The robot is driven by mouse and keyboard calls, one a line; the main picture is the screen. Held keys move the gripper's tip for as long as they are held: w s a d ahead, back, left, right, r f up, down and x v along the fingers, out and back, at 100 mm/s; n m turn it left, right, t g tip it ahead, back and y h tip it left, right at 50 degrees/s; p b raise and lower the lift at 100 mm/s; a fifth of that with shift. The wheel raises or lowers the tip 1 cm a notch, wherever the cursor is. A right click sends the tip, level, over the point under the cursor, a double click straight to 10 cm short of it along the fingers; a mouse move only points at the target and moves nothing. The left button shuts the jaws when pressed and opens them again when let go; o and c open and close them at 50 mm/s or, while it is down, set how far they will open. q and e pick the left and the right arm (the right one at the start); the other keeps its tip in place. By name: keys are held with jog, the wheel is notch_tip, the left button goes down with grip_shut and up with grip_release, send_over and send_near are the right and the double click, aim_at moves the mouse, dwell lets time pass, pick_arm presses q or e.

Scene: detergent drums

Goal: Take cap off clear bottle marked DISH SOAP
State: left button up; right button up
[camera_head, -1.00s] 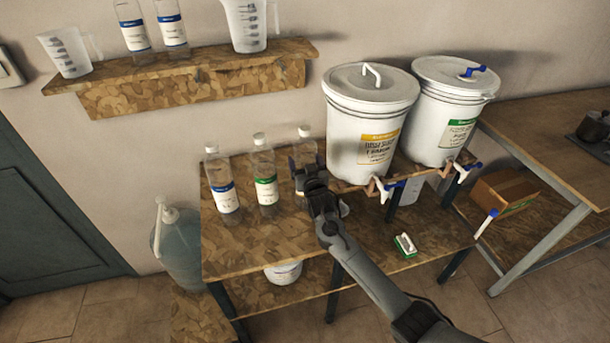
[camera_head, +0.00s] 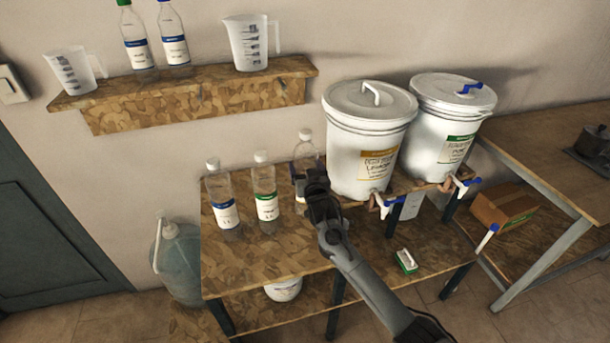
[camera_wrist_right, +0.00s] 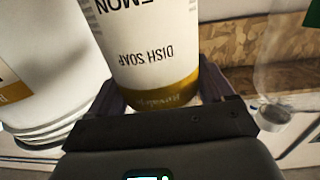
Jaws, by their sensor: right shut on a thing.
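The clear bottle marked DISH SOAP (camera_head: 305,153) stands upright on the wooden bench, just left of the drums. Its white cap (camera_head: 305,134) is on its top. In the right wrist view the bottle's label (camera_wrist_right: 145,45) appears upside down, reading DISH SOAP and part of LEMON above a yellow band. My right gripper (camera_head: 308,187) is shut around the bottle's labelled lower part; its fingers also show in the right wrist view (camera_wrist_right: 168,98). The gripper hides part of the bottle in the head view. My left gripper is not in view.
Two capped bottles, one blue-labelled (camera_head: 222,195) and one green-labelled (camera_head: 265,190), stand to the left. A yellow-labelled white drum (camera_head: 365,140) is close on the right, with another drum (camera_head: 445,120) beyond. A wall shelf (camera_head: 190,98) is above. The bench's front left is clear.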

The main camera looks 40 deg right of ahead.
jog(key=s+d+r+p, duration=0.1)
jog(key=s+d+r, duration=0.5)
jog(key=s, duration=0.3)
jog(key=shift+s+d+r, duration=0.2)
jog(key=shift+d+r, duration=0.05)
jog(key=shift+d, duration=0.15)
jog(key=o, duration=0.6)
jog(key=c, duration=0.8)
jog(key=shift+a, duration=0.1)
